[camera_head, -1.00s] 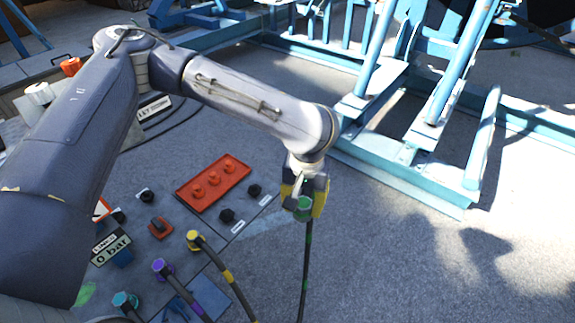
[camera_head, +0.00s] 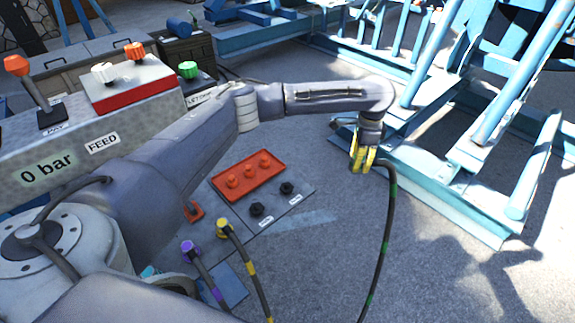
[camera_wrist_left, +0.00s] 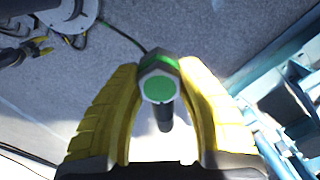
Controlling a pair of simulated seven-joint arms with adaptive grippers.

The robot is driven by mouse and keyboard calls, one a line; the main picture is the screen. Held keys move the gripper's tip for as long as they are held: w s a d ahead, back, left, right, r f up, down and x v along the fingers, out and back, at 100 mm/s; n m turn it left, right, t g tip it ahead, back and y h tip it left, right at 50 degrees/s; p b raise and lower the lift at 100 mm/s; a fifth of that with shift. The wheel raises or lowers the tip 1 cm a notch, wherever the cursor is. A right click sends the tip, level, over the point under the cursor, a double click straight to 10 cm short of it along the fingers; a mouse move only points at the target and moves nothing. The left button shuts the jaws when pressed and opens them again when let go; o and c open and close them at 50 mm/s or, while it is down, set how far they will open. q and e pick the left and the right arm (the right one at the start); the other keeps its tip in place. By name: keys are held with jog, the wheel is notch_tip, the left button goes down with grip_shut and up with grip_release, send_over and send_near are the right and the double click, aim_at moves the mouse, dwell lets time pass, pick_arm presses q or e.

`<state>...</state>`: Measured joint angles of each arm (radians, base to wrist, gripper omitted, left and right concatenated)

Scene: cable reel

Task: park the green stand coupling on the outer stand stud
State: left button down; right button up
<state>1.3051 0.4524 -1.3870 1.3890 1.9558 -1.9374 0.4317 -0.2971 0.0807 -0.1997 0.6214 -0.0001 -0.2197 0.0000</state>
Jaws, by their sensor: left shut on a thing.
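My left gripper (camera_head: 363,158) is shut on the green-marked coupling and holds it beside the blue steel stand (camera_head: 470,222). In the left wrist view the green stand coupling (camera_wrist_left: 158,88) sits between the yellow fingers, its green hexagonal end facing the camera. Its dark cable (camera_head: 388,230) with green bands hangs down to the floor. In the head view the fingers hide most of the coupling. I cannot make out the outer stand stud. Small yellow jaws, seemingly my right gripper (camera_wrist_left: 40,46), show far off in the left wrist view; their opening is unclear.
A floor panel holds a red tray (camera_head: 248,176) with several orange knobs and two black studs (camera_head: 257,209). Yellow (camera_head: 223,228) and purple (camera_head: 188,247) couplings with cables stand near it. A console (camera_head: 90,140) reading 0 bar is at left. Floor is open at right front.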

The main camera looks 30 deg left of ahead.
pick_arm(q)
jog(key=w+a+f+m, duration=0.1)
jog(key=a+f+m, duration=0.15)
jog(key=a, duration=0.35)
jog(key=w+a+f+m, duration=0.1)
jog(key=w+a+f, duration=0.1)
jog(key=a+f, duration=0.3)
jog(key=m, duration=0.5)
send_over(287, 185)
notch_tip(287, 185, down, 8)
jog(key=r, duration=0.1)
jog(key=shift+w+f, duration=0.15)
jog(key=shift+f, duration=4.5)
jog(key=shift+f, duration=0.5)
jog(key=c, duration=0.8)
grip_release()
notch_tip(287, 185, up, 12)
